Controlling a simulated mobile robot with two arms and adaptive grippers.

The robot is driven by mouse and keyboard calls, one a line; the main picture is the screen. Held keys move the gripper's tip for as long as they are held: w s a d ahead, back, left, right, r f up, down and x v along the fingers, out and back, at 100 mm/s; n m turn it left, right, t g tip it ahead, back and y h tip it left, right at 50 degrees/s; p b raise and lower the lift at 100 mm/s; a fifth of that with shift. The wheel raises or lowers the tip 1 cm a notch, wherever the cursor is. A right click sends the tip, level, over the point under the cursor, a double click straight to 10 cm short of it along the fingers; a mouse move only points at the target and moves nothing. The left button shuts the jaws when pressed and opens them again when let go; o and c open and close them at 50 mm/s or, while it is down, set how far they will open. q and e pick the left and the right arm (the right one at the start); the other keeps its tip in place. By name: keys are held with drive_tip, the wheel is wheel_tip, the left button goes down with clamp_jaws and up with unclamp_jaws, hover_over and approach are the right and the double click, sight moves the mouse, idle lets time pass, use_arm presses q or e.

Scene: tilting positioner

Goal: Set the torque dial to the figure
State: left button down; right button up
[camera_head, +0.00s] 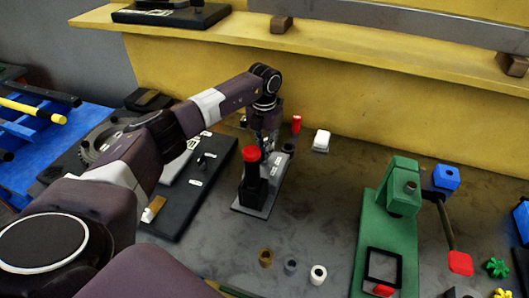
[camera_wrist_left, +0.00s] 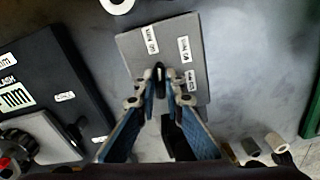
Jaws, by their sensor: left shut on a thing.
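A grey plate (camera_head: 275,184) with a black post (camera_head: 252,180) and red cap (camera_head: 250,153) stands mid-table in the head view. In the left wrist view the plate (camera_wrist_left: 200,32) carries several white labels, too small to read surely. My left gripper (camera_wrist_left: 160,82) is over the plate. Its fingertips are shut on a small dark upright knob (camera_wrist_left: 159,70), which appears to be the dial; its setting cannot be read. In the head view my left gripper (camera_head: 265,140) is behind the red cap and partly hidden. My right gripper is not in view.
A black board (camera_head: 182,212) with labels lies left of the plate. A red cylinder (camera_head: 296,123) and white block (camera_head: 321,140) stand behind right. Small rings (camera_head: 318,274) lie in front. A green fixture (camera_head: 390,235) stands to the right. Table between plate and fixture is clear.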

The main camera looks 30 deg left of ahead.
use_arm(q)
drive_tip(key=shift+n, duration=1.1)
drive_tip(key=c, duration=2)
unclamp_jaws()
wheel_tip(320, 180, up, 12)
drive_tip(key=shift+f, duration=0.1)
